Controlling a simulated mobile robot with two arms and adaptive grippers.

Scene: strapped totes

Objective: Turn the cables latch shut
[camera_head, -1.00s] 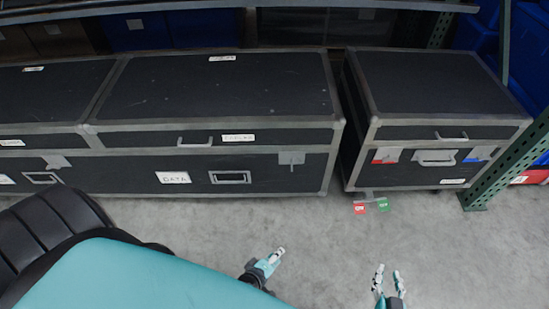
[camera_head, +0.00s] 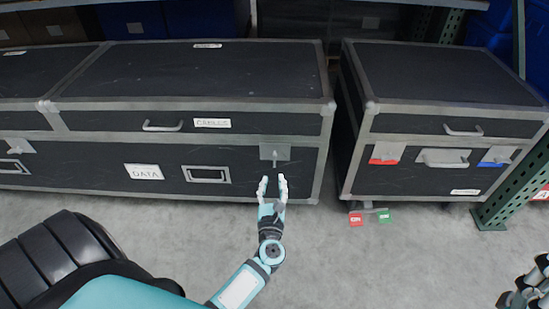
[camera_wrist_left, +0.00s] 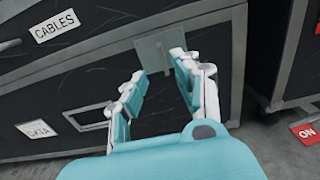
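The cables latch (camera_head: 275,152) is a grey plate with a thin tab pointing down, at the right end of the black case (camera_head: 100,181) front, across the lid seam. The lid carries a CABLES label (camera_head: 212,123) and the front below a DATA label (camera_head: 144,171). My left gripper (camera_head: 272,180) is open and empty just below and in front of the latch. In the left wrist view the latch plate (camera_wrist_left: 150,50) shows beyond the spread fingertips (camera_wrist_left: 157,68), partly covered by one; contact cannot be told. My right gripper (camera_head: 525,286) is at the lower right edge, partly cut off.
A second black case (camera_head: 430,182) stands to the right across a narrow gap, with red and blue tabs. A green rack post (camera_head: 510,190) stands far right. The floor (camera_head: 400,270) in front is clear.

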